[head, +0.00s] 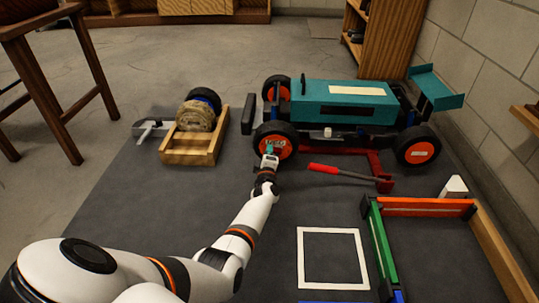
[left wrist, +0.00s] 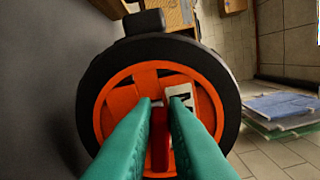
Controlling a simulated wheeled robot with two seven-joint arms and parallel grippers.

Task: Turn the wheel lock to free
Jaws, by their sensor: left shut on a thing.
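The teal RC racecar (head: 345,103) stands at the back of the dark mat, on a red stand. Its near front wheel (head: 287,133) has a black tyre and an orange hub; in the left wrist view the wheel (left wrist: 115,75) fills the middle. My left gripper (head: 270,150) is at this wheel, its teal fingers pointing at the hub. In the left wrist view the fingers (left wrist: 159,105) close around a small red piece (left wrist: 158,142) at the hub's centre, seemingly the wheel lock. A white label (left wrist: 183,98) with dark marks is beside it. The fingers hide part of the hub. My right gripper is out of view.
A red-handled lever (head: 335,172) lies right of my gripper. A wooden cradle (head: 190,157) holding a wheel is at left. A white square outline (head: 333,232) and a coloured frame (head: 377,240) are at front right. The mat's left front is clear.

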